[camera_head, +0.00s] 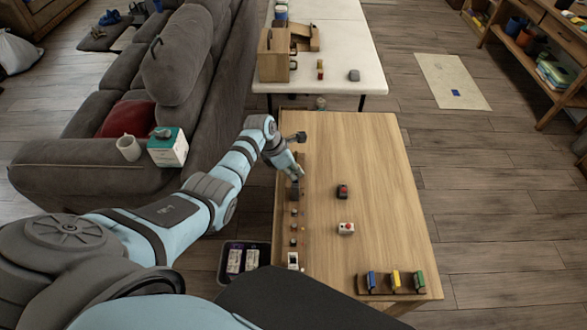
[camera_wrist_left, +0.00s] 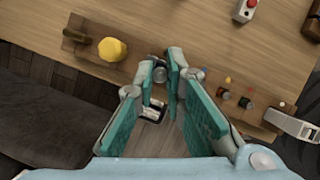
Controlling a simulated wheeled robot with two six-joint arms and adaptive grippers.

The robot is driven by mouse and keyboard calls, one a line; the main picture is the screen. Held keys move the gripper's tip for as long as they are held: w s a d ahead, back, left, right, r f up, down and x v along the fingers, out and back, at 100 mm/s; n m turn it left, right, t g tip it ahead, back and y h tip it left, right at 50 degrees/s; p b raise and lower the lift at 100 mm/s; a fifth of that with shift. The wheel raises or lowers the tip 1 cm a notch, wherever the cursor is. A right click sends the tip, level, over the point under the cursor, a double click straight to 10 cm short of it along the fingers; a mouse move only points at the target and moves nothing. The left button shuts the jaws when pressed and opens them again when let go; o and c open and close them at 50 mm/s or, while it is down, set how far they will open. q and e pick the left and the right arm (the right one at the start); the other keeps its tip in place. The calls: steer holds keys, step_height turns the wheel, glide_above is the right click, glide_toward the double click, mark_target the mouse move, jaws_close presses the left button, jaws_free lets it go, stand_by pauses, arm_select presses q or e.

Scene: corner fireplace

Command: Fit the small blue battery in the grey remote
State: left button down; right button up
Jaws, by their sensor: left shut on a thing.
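My left gripper (camera_head: 297,172) is over the left edge of the wooden table. Its teal finger pads (camera_wrist_left: 167,68) are close together at the tips, shut on a small dark grey thing (camera_wrist_left: 158,73) mostly hidden by the fingers; I cannot tell what it is. A dark block (camera_head: 295,189) shows just below the gripper in the head view. At the near right corner, a wooden rack holds a blue piece (camera_head: 371,281), a yellow piece (camera_head: 396,280) and a green piece (camera_head: 419,281); I cannot tell whether the blue one is the battery. I cannot identify the grey remote. My right gripper is not in view.
Several small pegs (camera_head: 294,228) and a whitish device (camera_head: 293,260) line the table's left edge. A red-and-black block (camera_head: 342,191) and a white box with a red top (camera_head: 346,229) stand mid-table. A grey sofa (camera_head: 110,90) stands left.

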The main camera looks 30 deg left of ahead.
arm_select(q)
steer(key=shift+f+b, duration=0.9)
steer(key=shift+f, duration=0.35)
stand_by(0.6)
steer(key=c, duration=1.6)
jaws_free()
steer(key=shift+s, duration=0.1)
